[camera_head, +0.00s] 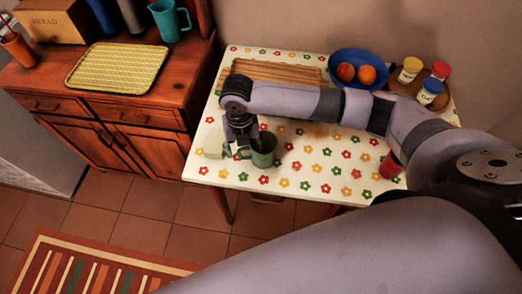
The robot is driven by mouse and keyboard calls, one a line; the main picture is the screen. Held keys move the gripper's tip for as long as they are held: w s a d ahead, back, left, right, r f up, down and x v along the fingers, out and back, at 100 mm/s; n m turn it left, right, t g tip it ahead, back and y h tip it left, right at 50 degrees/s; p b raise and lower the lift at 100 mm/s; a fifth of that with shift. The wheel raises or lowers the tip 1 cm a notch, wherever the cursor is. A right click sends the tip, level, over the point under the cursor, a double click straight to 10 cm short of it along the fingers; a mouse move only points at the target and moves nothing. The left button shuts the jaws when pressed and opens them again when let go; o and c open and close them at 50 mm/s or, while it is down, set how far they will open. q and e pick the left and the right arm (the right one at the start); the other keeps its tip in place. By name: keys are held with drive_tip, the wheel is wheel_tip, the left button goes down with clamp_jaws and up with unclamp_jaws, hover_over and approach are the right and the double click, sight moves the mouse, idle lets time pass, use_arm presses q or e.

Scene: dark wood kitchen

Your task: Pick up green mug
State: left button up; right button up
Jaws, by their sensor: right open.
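The green mug (265,152) stands upright on the flower-patterned table (310,176), near its front left part. My right gripper (242,149) points down at the mug's left side, with its jaws open. Its fingers overlap the mug's left edge in the picture, and I cannot tell whether they touch it. Part of the mug's rim and left side is hidden behind the gripper. My left gripper is not in view.
A wooden board (275,71), a blue fruit bowl (345,59) and several jars stand at the table's back. A red cup (389,168) is partly hidden by my arm. A pale object (213,146) lies left of the gripper. A sideboard (150,97) stands left.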

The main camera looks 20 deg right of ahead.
drive_tip(key=shift+f, duration=1.6)
clamp_jaws()
